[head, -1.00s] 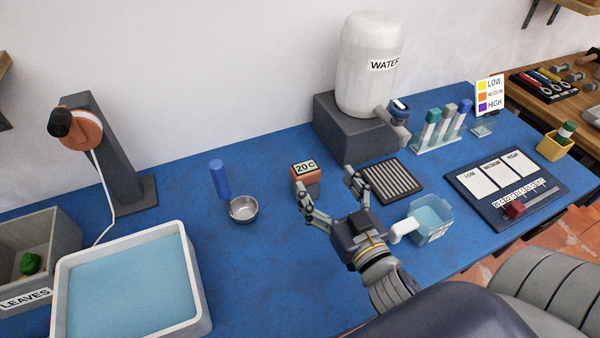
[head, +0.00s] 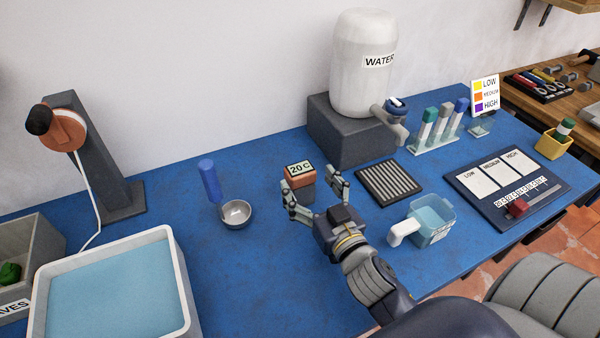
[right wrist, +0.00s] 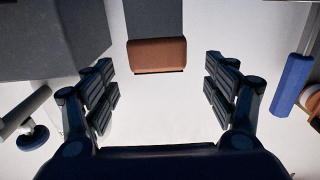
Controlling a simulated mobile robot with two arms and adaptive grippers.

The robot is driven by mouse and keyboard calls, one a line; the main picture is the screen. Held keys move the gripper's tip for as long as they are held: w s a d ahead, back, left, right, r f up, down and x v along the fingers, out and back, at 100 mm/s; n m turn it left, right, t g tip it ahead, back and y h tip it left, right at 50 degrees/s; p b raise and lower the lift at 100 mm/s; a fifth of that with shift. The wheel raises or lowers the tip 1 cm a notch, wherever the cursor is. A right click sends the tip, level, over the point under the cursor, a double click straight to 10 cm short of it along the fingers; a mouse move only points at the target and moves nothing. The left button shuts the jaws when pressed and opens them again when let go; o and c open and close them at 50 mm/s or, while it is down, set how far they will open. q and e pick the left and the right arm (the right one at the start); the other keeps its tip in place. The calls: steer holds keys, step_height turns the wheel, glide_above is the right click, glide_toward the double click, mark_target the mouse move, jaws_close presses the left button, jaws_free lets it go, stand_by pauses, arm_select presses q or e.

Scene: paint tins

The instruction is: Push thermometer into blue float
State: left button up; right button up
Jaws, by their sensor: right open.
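The thermometer appears to be the small orange and dark block with a "20 C" display (head: 300,171), standing on the blue bench. My right gripper (head: 312,188) is open in front of it, with a finger toward each side. In the right wrist view the orange and grey block (right wrist: 157,55) lies ahead between the spread fingers (right wrist: 160,95), apart from them. I cannot pick out a blue float for sure; a white tray (head: 180,262) at lower left holds a flat light-blue surface. My left gripper is not in view.
A ridged grey mat (head: 388,184) and a clear jug (head: 430,222) lie to the right. The water tank's grey stand (head: 345,130) is behind.

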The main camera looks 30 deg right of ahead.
mark_target(305, 176)
steer(key=shift+w+r, duration=0.15)
steer(key=shift+w, duration=0.35)
steer(key=w, duration=0.1)
steer(key=w+p, duration=0.1)
steer(key=w, duration=0.2)
steer(key=shift+w+d, duration=0.2)
steer(key=shift+d, duration=0.05)
steer(key=c, duration=1.2)
